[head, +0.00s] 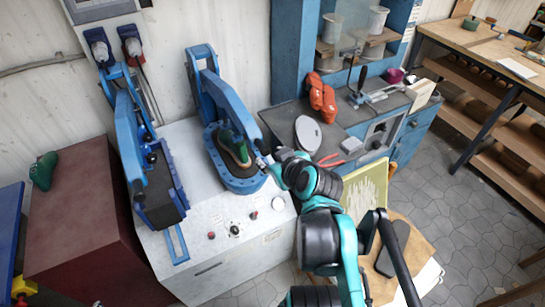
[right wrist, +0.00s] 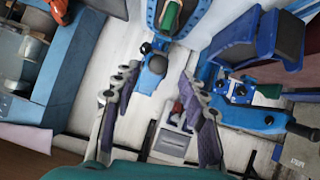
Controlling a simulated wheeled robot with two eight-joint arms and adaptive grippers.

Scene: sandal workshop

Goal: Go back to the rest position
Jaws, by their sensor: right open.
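My right gripper (head: 263,163) is at the right edge of the front blue press, close to its base, in the head view. The press and the green form (right wrist: 171,17) also show at the top of the right wrist view. I cannot tell whether the gripper touches the press. My left gripper is not in view.
A second blue press (head: 158,190) stands left on the white machine cabinet (head: 225,240). Right of my gripper, a dark workbench (head: 283,120) holds a grey sole (head: 308,134), red-handled pliers (head: 331,160) and orange gloves (head: 321,98). A dark red cabinet (head: 85,225) stands left.

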